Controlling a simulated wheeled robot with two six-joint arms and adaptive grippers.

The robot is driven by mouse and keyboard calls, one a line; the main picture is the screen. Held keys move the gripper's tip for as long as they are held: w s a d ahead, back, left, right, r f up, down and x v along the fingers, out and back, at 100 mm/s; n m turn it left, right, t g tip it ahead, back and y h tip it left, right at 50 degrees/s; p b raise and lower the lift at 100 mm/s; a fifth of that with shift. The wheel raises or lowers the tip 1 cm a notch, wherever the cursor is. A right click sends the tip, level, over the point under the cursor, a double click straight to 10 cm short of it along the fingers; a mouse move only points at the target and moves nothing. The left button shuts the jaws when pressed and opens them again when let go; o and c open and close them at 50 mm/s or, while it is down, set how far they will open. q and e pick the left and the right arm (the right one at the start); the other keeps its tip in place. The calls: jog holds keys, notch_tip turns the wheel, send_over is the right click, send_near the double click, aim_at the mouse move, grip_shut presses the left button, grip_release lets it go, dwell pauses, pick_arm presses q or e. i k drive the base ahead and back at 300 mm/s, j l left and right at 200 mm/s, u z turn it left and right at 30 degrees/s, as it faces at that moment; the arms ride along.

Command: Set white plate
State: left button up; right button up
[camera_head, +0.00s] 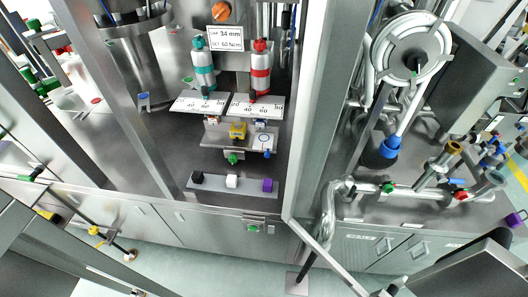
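Two white plates with printed number scales sit side by side on the machine: a left white plate (197,105) and a right white plate (252,107). A teal cylinder (202,66) stands at the back of the left plate, and a red cylinder (261,70) with a red pointer stands at the right plate. A yellow block (237,131) is just in front of them. Small dark parts at the bottom edge look like the ends of my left gripper (138,292) and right gripper (391,287). Both are cut off and far from the plates; their fingers cannot be made out.
A sign (225,38) reads 34 mm. A front strip (214,185) carries black, white and purple knobs. A steel post (310,110) stands right of the plates, another slants at left (128,95). A pipe assembly (440,187) with coloured knobs is at right.

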aim_at(263, 141)
jog(key=k+j+u, duration=0.25)
jog(key=u, duration=0.15)
jog(key=k+j+u, duration=0.2)
jog(key=j+u, duration=0.15)
